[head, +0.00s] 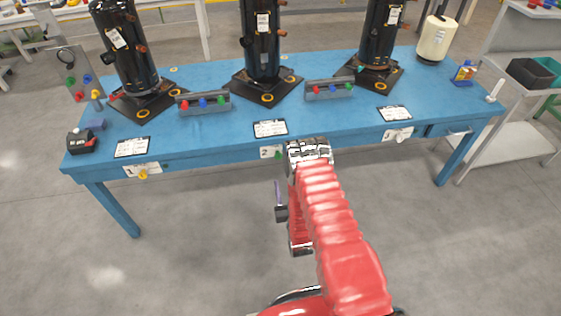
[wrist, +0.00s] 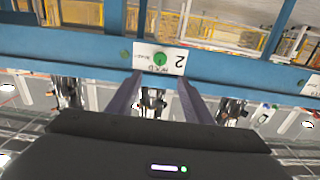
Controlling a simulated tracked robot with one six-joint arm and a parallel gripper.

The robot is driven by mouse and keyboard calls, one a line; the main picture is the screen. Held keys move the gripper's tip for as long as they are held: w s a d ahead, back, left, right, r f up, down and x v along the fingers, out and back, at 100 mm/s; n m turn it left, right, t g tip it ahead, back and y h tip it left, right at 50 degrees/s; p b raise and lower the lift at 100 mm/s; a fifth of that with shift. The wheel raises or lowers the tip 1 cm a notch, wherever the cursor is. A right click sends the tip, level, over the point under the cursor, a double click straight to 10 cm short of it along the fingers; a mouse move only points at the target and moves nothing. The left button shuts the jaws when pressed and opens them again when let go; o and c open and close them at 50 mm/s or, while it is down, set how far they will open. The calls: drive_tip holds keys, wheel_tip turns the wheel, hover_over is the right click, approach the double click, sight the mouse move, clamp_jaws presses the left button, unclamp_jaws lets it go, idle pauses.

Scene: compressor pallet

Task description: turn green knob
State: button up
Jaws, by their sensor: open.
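The green knob (wrist: 159,58) is round and sits on the white plate marked 2 (wrist: 172,66), upside down in the wrist view. In the head view the knob (head: 278,154) shows small on the front edge of the blue table (head: 330,133), just left of my arm. My gripper (wrist: 160,77) is open and empty. Its two fingers point toward the plate, and the knob appears between and just beyond the tips. I cannot tell the exact gap. In the head view my gripper (head: 279,190) is below the table edge, in front of the plate.
A yellow knob (head: 143,175) is on the left plate and a white knob (head: 399,139) on the right plate. Black compressors (head: 264,45) stand on the table, with switch blocks (head: 203,102) between them. The floor (head: 210,240) in front is clear.

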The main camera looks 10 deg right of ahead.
sight(279, 157)
drive_tip(key=w, duration=1.3)
drive_tip(key=shift+w, duration=0.2)
drive_tip(key=shift+c, duration=0.5)
drive_tip(key=c, duration=0.9)
drive_tip(key=shift+d, duration=0.15)
